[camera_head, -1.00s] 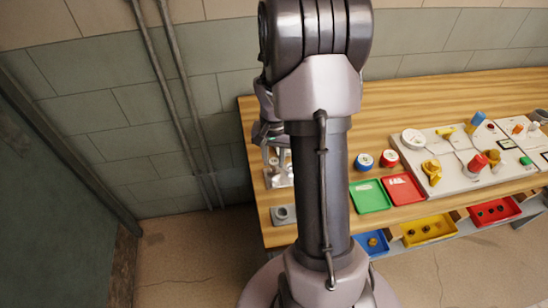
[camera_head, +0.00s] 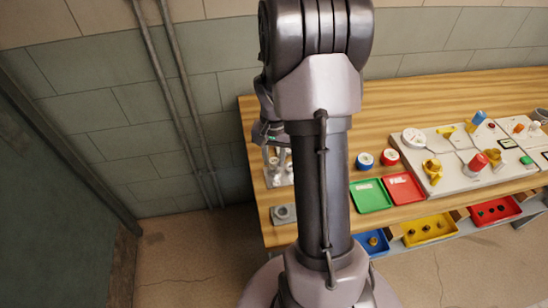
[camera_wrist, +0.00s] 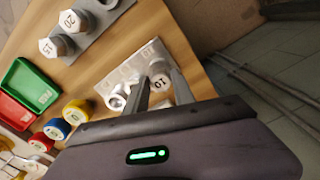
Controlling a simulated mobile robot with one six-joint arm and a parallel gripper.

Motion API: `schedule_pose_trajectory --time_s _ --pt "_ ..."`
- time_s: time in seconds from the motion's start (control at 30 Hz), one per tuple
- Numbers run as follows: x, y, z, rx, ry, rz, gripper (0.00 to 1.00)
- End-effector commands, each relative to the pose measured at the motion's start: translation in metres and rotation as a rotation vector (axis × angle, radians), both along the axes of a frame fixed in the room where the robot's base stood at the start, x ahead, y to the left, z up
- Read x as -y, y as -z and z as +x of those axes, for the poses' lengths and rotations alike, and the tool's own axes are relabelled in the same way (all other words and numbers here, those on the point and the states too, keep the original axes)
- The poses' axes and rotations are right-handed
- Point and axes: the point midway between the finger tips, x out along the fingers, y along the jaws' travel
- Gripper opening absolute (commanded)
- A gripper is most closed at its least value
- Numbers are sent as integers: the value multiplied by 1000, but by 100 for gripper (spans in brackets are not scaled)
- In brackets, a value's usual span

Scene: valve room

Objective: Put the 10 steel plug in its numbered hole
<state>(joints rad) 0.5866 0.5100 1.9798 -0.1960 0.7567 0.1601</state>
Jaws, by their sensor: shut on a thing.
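The steel plug marked 10 (camera_wrist: 159,80) has a pale hexagonal top and sits between my fingers in the wrist view. My gripper (camera_wrist: 160,74) is shut on it, above or at a light metal plate (camera_wrist: 126,72) near the bench corner. I cannot tell whether the plug's lower end is in a hole. A white ringed piece (camera_wrist: 117,98) is on the plate beside my left finger. In the head view my gripper (camera_head: 268,134) is mostly hidden by my arm, over the metal plate (camera_head: 271,180).
Green (camera_head: 371,196) and red (camera_head: 404,189) trays, blue (camera_head: 365,159) and red (camera_head: 391,157) round pieces and a valve panel (camera_head: 454,183) lie to the right. The wall with pipes is close behind.

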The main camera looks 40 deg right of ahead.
Motion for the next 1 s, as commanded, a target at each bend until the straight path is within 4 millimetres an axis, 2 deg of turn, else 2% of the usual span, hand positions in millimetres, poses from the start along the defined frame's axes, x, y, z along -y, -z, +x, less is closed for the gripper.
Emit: schedule_pose_trajectory --time_s 0.53,1.0 --pt "0 10 0 0 0 0 0" --pt "0 10 0 0 0 0 0"
